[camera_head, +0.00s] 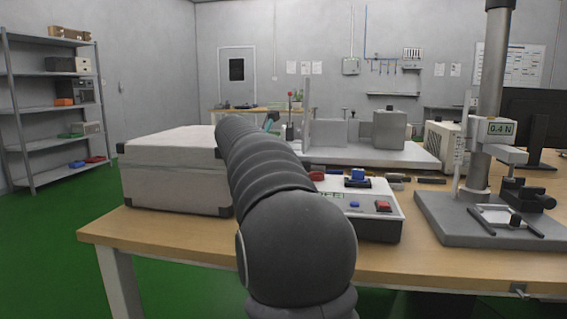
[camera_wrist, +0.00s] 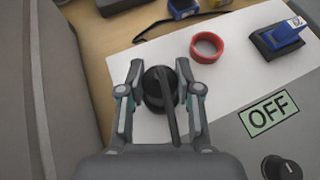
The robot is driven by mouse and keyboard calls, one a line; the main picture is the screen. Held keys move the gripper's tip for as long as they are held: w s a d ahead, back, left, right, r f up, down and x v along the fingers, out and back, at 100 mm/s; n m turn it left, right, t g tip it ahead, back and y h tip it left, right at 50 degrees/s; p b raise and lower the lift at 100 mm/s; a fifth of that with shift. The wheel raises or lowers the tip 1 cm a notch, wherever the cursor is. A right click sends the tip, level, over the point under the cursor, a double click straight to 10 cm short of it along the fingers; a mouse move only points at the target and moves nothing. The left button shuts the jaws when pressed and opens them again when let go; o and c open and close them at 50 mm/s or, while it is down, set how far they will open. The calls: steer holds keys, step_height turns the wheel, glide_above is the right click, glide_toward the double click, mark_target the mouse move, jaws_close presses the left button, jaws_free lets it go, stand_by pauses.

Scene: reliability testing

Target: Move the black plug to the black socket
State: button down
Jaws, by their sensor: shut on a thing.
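In the wrist view my gripper (camera_wrist: 162,84) points down over a white panel, its two fingers on either side of a black round plug (camera_wrist: 156,92) with a long dark bar across it. The fingers are shut on the plug. Whether the plug touches the panel is hard to tell. I cannot make out a separate black socket; the plug and fingers may cover it. In the head view my arm hides the gripper and the plug.
A red ring (camera_wrist: 207,46) and a blue block on a black base (camera_wrist: 280,38) are close by on the panel. An OFF label (camera_wrist: 269,109) and a black knob (camera_wrist: 281,168) are near. A pale case (camera_head: 175,170) stands left of the device (camera_head: 378,225); a test stand (camera_head: 488,225) is right.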

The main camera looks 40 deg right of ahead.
steer(key=shift+f, duration=0.25)
steer(key=c, duration=1.1)
jaws_free()
steer(key=shift+a+r, duration=0.1)
steer(key=shift+p+v, duration=1.9)
steer(key=shift+v, duration=3.5)
steer(key=s+a+f+m+y, duration=0.4)
steer(key=s+a+f+m, duration=0.3)
steer(key=s+a+f, duration=0.1)
steer(key=s+a+f+m+t+y, duration=0.1)
steer(key=s+a+f+m+y, duration=0.2)
steer(key=s+a+f+m, duration=0.4)
steer(key=s+a+f+m+y, duration=0.4)
steer(key=s+a+f+m, duration=0.3)
steer(key=s+a, duration=0.5)
step_height(320, 180, down, 2)
steer(key=shift+s+a+f+m+t+y, duration=0.1)
steer(key=shift+a+f+m+t+y, duration=0.05)
steer(key=shift+m+t+y, duration=0.2)
